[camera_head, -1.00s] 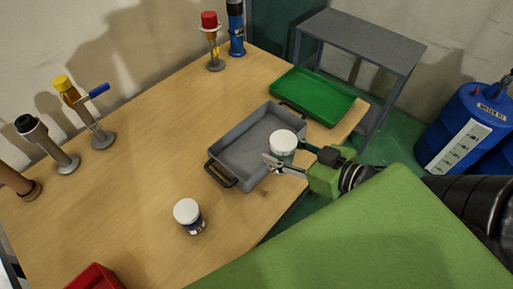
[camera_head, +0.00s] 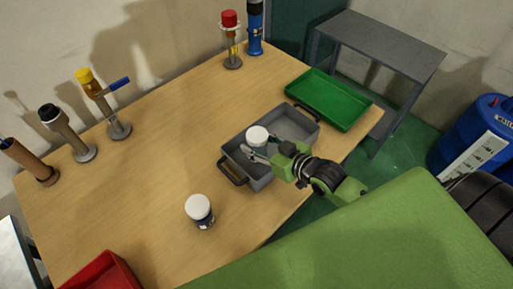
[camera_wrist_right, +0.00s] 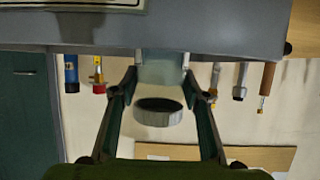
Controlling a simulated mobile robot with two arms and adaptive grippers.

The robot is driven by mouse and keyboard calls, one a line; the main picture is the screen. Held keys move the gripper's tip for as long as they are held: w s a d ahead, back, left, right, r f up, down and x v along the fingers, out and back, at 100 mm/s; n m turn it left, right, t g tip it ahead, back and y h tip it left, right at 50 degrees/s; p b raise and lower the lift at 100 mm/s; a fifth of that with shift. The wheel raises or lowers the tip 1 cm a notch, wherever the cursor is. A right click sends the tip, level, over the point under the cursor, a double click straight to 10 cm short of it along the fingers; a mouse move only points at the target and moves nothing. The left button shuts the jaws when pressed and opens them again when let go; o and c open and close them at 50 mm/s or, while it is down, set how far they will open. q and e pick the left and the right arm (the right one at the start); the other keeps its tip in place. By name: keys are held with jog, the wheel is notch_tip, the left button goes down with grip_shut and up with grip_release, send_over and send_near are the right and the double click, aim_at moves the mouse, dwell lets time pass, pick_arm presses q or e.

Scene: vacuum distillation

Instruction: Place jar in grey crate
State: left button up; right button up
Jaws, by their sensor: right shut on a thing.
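A jar with a white lid (camera_head: 257,136) is held upright at the grey crate (camera_head: 294,122), over its left, near half. My right gripper (camera_head: 264,151) is shut on this jar from the right. In the right wrist view, which is upside down, the jar's lid (camera_wrist_right: 160,113) and pale body sit between the two fingers (camera_wrist_right: 159,80). The crate's grey wall (camera_wrist_right: 215,35) hides the jar's base there, so I cannot tell whether it touches the crate floor. A second white-lidded jar (camera_head: 199,211) stands on the table left of the crate. My left gripper is not in view.
A green tray (camera_head: 328,100) lies beyond the crate. A red container (camera_head: 103,273) is at the table's front left. Several stands with tools (camera_head: 113,128) line the back edge. The table (camera_head: 150,185) between them is clear.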

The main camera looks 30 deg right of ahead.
aim_at(257, 149)
jog(key=shift+w+f, duration=0.2)
jog(key=shift+f, duration=1.55)
jog(key=o, duration=1.3)
jog(key=shift+f, duration=0.15)
jog(key=shift+b+v, duration=0.6)
jog(key=shift+v, duration=5.45)
jog(key=shift+a, duration=0.1)
